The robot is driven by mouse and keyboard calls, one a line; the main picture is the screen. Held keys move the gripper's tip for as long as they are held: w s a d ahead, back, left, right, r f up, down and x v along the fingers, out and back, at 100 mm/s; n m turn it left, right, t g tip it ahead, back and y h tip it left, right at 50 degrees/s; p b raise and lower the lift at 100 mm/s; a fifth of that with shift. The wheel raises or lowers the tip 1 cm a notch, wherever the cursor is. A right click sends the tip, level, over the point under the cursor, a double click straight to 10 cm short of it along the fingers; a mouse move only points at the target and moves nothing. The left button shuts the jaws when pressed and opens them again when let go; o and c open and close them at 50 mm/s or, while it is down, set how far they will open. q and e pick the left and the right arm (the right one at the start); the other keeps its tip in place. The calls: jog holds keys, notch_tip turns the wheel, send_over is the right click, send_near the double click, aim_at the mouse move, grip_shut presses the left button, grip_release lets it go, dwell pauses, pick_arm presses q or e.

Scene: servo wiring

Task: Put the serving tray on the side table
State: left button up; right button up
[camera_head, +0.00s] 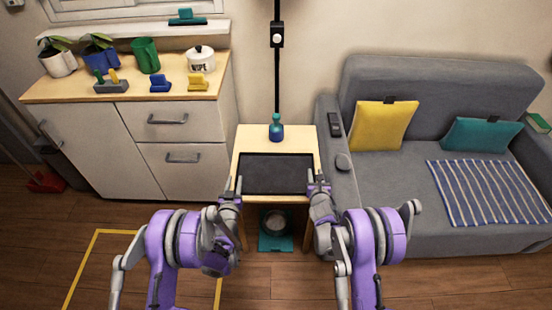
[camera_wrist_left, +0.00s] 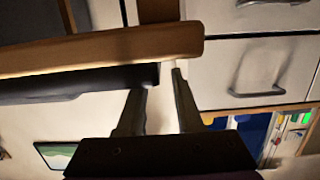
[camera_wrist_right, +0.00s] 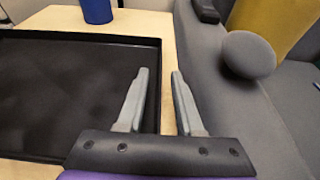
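The black serving tray (camera_head: 275,174) lies level on or just over the wooden side table (camera_head: 304,139), with its front edge near the table's front. I cannot tell whether it fully rests. My left gripper (camera_head: 230,188) is at the tray's left end; its fingers are apart at the tray's edge (camera_wrist_left: 90,80), beside the table edge (camera_wrist_left: 100,52). My right gripper (camera_head: 318,183) is at the right end. In the right wrist view its fingers (camera_wrist_right: 160,78) are apart, one on each side of the tray's rim (camera_wrist_right: 153,110).
A blue-green bottle (camera_head: 276,130) stands on the table behind the tray. A grey sofa (camera_head: 390,190) is close on the right, with a remote (camera_head: 335,124) on its arm. A white cabinet (camera_head: 150,150) stands on the left. A teal item (camera_head: 275,243) is under the table.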

pick_arm(q)
jog(key=s, duration=0.3)
jog(key=shift+s+r, duration=0.15)
jog(key=shift+r, duration=0.15)
jog(key=shift+s, duration=0.15)
pick_arm(e)
jog(key=shift+s+r, duration=0.1)
jog(key=shift+s, duration=0.1)
jog(key=v, duration=1.1)
jog(key=shift+s, duration=0.25)
jog(key=shift+o, duration=0.3)
jog(key=shift+r, duration=0.1)
